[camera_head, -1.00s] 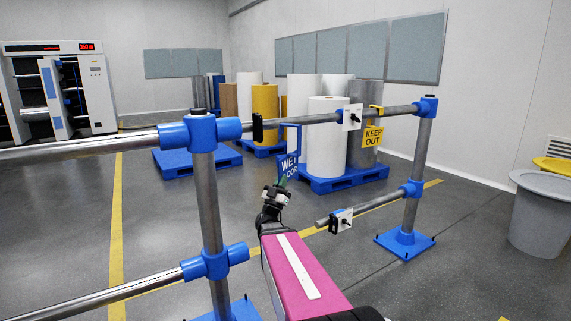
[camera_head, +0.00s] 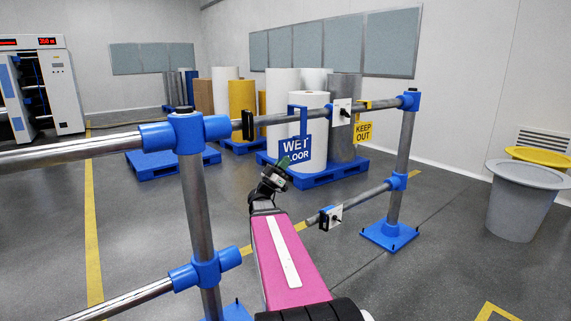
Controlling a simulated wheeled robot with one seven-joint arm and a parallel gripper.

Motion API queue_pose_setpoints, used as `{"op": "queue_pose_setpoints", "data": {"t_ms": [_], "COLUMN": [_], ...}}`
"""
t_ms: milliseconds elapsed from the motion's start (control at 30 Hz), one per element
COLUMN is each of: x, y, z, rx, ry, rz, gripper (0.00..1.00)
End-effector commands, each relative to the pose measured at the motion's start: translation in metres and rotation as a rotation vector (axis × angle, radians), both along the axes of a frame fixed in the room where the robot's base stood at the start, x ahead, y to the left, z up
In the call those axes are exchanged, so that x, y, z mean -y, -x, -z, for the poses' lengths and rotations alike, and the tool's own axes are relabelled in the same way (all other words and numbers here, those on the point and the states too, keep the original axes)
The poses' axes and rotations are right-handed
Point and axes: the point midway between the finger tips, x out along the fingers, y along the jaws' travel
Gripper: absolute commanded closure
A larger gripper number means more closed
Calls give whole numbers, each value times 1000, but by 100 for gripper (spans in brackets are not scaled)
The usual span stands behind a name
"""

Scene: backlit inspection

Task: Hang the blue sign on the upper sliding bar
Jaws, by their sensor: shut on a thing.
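The blue sign (camera_head: 294,149), lettered "WET FLOOR" in white, hangs upright with its face toward me. Its blue hook (camera_head: 297,107) rises to the height of the upper bar (camera_head: 272,118); whether it is seated over the bar or just beside it, I cannot tell. My gripper (camera_head: 283,163) is shut on the sign at its lower left corner, where green fingertips cover part of the lettering. The upper bar runs between two blue-jointed posts. A black clip (camera_head: 247,124) lies left of the sign and a white block (camera_head: 341,112) right of it.
A yellow "KEEP OUT" sign (camera_head: 363,132) hangs farther right on the upper bar. A lower bar with a white block (camera_head: 331,217) is below. The left post (camera_head: 195,205) stands close to my arm. Rolls on blue pallets (camera_head: 322,179) stand behind. A grey bin (camera_head: 520,205) is at right.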

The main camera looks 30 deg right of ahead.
Motion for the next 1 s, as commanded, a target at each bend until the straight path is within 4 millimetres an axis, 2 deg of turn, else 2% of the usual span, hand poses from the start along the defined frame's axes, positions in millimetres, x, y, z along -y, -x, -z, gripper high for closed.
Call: {"op": "queue_pose_setpoints", "data": {"t_ms": [1000], "x": [-9], "y": [-71], "z": [0], "rx": [1], "ry": [1], "rz": [-1], "gripper": [100]}}
